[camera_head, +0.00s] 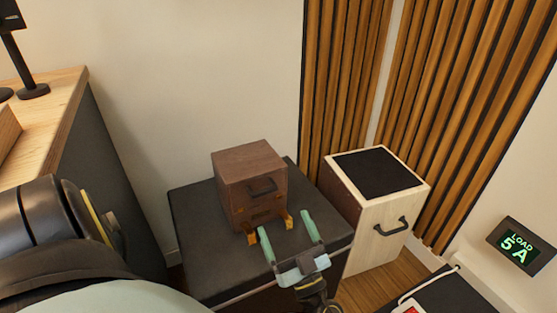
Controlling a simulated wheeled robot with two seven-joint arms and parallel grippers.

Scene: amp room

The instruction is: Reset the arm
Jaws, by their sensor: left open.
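My left gripper (284,222) is in the lower middle, with its two pale green fingers spread apart and nothing between them. Its fingers point toward a brown wooden box (242,179) with a dark handle on its front. The box stands upright on a dark-topped block (205,240). The fingertips appear close to the front of the box; whether they touch it I cannot tell. Small orange-brown parts show at the box's lower front edge. Part of my left arm (60,240) fills the lower left. My right gripper is not in view.
A pale wooden cabinet (375,245) with a black top and dark handle stands right of the block. Slatted wood panels (345,75) line the wall behind. A wooden counter (55,95) is at left. A "LOAD 5A" display (520,248) and a dark case (455,290) are at lower right.

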